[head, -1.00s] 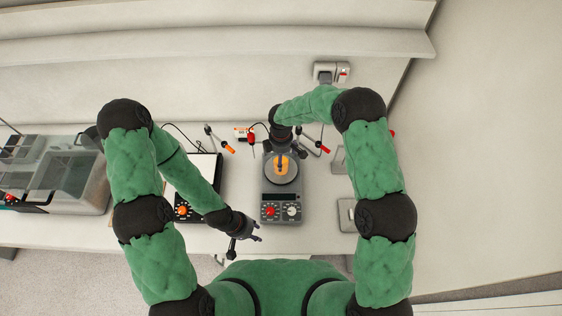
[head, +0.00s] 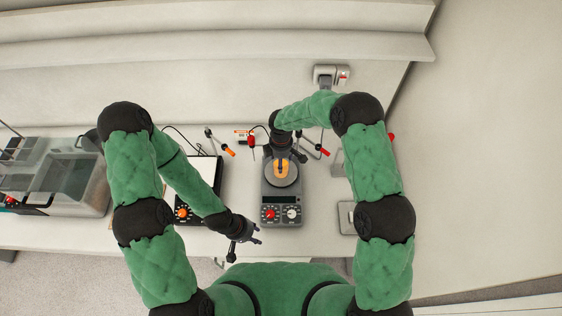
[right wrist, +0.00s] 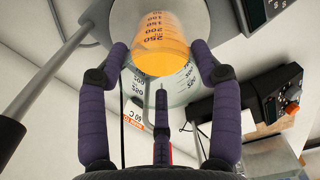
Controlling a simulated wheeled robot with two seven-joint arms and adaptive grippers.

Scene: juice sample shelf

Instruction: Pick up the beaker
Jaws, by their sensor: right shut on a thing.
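The beaker (right wrist: 162,45) shows in the right wrist view with orange liquid and dark volume marks. Pale clear glass with more marks shows below the orange part. In the head view the beaker (head: 281,169) is an orange patch over the round plate of the grey hotplate (head: 270,196). My right gripper (right wrist: 161,58) is shut on the beaker, with one purple finger on each side of it. In the head view its wrist partly covers the beaker. I cannot tell whether the beaker touches the plate. My left gripper (head: 245,246) is open and empty near the table's front edge.
A black-framed white-topped device (head: 209,172) with an orange knob stands left of the hotplate. Stands with clamps (head: 317,147) and a red-and-white item (head: 243,135) lie behind. A glass-walled tank (head: 65,185) is at far left; a grey block (head: 347,216) is at right.

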